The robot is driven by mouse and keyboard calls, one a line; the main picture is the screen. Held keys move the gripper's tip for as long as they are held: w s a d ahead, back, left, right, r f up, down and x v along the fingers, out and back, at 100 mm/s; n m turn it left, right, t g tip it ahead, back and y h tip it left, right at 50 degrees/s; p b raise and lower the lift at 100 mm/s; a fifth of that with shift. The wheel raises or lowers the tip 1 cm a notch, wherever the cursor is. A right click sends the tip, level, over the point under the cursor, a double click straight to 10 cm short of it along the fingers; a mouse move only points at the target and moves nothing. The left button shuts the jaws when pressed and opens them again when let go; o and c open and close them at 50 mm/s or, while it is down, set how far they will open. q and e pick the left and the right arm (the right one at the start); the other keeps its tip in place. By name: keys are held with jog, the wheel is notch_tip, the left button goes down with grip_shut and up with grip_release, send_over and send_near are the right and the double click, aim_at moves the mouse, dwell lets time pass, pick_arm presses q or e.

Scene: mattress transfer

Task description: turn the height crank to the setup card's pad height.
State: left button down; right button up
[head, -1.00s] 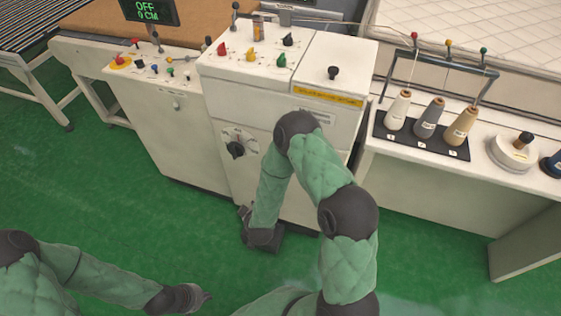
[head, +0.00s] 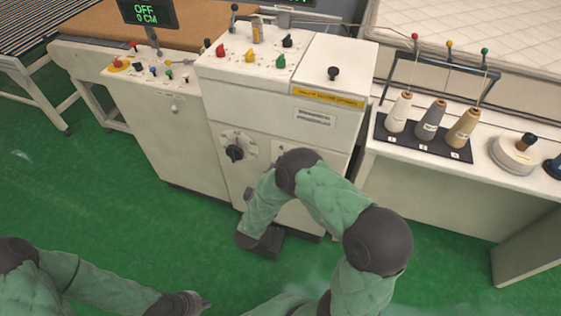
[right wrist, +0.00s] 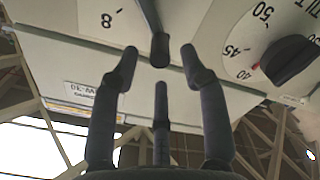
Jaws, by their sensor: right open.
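The right wrist view shows a dark crank handle (right wrist: 158,38) in front of a pale dial face (right wrist: 105,20) marked 8. My right gripper (right wrist: 160,68) is open, its dark fingers spread around the handle's free end; contact cannot be told. In the head view my right arm hides the crank and most of that gripper. My left gripper (head: 190,303) is low at the left, away from the machine; its finger opening is unclear. A white printed label (head: 315,117) is on the machine front, too small to read. A display (head: 147,13) reads OFF, 0 CM.
A black tilt knob (head: 235,153) sits on the machine front, close beside the crank in the right wrist view (right wrist: 288,60). Coloured knobs (head: 250,56) are on top. Thread cones (head: 430,120) stand on the right table. Green floor (head: 120,215) is clear at the left.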

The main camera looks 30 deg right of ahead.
jog(key=b+x, duration=0.1)
jog(key=x, duration=0.6)
jog(key=shift+b, duration=0.4)
grip_shut()
